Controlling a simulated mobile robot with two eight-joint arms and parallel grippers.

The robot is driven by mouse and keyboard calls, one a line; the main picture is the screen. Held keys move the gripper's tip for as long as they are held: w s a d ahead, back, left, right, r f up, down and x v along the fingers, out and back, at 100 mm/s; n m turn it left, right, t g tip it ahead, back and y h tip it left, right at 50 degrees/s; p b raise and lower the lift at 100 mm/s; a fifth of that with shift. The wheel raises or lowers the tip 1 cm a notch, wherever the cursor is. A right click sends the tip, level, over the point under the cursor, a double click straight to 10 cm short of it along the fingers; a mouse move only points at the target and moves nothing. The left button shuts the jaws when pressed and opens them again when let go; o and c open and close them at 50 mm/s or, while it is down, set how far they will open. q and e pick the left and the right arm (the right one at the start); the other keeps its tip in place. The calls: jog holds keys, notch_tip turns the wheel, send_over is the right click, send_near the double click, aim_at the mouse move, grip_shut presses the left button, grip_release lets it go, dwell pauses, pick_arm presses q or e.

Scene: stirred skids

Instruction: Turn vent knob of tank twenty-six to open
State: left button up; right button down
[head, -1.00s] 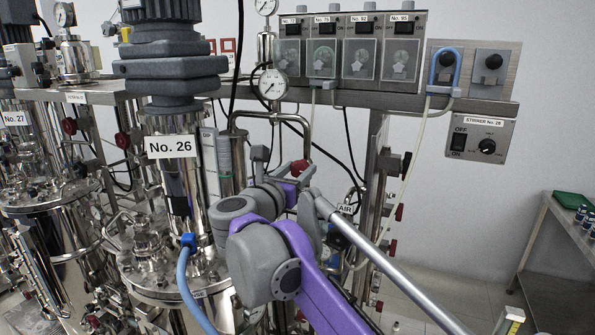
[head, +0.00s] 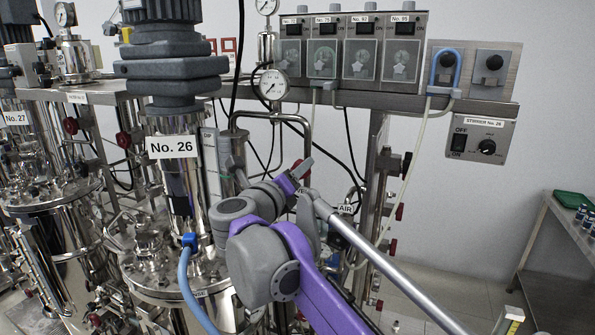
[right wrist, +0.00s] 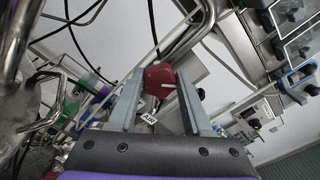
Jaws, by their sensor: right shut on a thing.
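Tank twenty-six is the steel vessel with the "No. 26" label (head: 172,147), left of centre in the head view. My right gripper (head: 300,170) is beside the steel pipework to the right of this tank. In the right wrist view a red knob (right wrist: 158,80) with a small white mark sits between the two grey fingers of my right gripper (right wrist: 160,85), which is shut on it. In the head view the fingers mostly hide the knob. An "AIR" label (head: 345,209) is close by to the right. My left gripper is not in view.
A pressure gauge (head: 272,85) and bent steel pipe stand just behind my right gripper. A steel post with valves is to its right. The pump row and the stirrer control box (head: 480,138) are further right. A blue hose (head: 187,285) runs down from the tank's lid.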

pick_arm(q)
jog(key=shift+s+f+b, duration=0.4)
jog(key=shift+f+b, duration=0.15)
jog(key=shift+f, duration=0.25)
pick_arm(e)
jog(key=n, duration=1.3)
jog(key=shift+f+n, duration=0.2)
jog(key=shift+n, duration=0.2)
jog(key=shift+c, duration=1.6)
grip_release()
jog(key=shift+s+a, duration=0.1)
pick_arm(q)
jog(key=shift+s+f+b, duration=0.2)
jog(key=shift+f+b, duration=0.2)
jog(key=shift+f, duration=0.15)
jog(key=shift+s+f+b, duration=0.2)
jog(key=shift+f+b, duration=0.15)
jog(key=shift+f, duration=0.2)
pick_arm(e)
jog(key=v, duration=1)
jog(key=shift+s, duration=0.3)
